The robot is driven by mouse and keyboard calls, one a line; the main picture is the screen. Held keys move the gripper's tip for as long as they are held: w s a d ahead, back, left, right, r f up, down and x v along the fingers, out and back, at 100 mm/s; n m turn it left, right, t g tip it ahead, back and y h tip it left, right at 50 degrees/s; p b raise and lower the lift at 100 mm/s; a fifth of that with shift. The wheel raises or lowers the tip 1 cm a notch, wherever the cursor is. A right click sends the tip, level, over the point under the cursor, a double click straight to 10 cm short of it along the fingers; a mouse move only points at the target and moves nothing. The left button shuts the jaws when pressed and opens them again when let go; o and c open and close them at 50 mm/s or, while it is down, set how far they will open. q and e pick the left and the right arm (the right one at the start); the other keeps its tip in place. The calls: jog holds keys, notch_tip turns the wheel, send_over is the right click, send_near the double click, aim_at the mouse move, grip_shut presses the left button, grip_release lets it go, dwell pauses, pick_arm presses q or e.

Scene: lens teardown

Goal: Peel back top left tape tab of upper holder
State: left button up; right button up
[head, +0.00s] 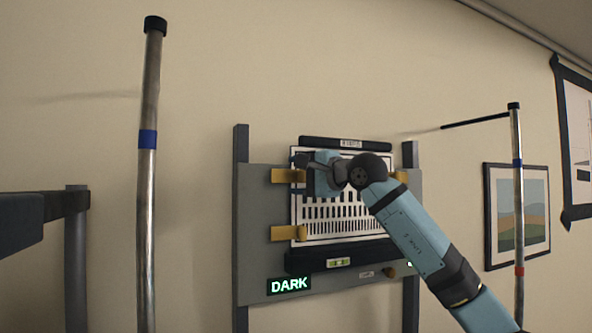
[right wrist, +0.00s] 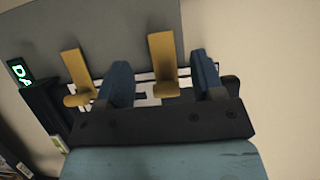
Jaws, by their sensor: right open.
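A black-and-white test chart (head: 340,225) hangs on a grey panel between two black bars. The top left tape tab (head: 283,176) is a yellow strip at the chart's upper left edge, flat against the panel. It also shows in the right wrist view (right wrist: 162,52). My right gripper (head: 303,164) is at the chart's upper left corner, beside this tab. In the right wrist view its blue fingers (right wrist: 161,75) are apart, with the tab between them in the picture. I cannot tell whether they touch it. My left gripper is out of view.
A lower left yellow tab (head: 284,234) sits below. The upper black bar (head: 345,144) is close above my right gripper. A lit DARK sign (head: 289,285) is at the bottom. Metal poles (head: 148,190) (head: 518,200) stand left and right, and a framed picture (head: 517,215) hangs right.

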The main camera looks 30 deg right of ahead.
jog(key=shift+w+a, duration=0.1)
jog(key=shift+w, duration=0.25)
grip_shut()
dwell(0.3)
jog(key=c, duration=1.1)
grip_release()
jog(key=o, duration=1.1)
jog(key=shift+s, duration=0.15)
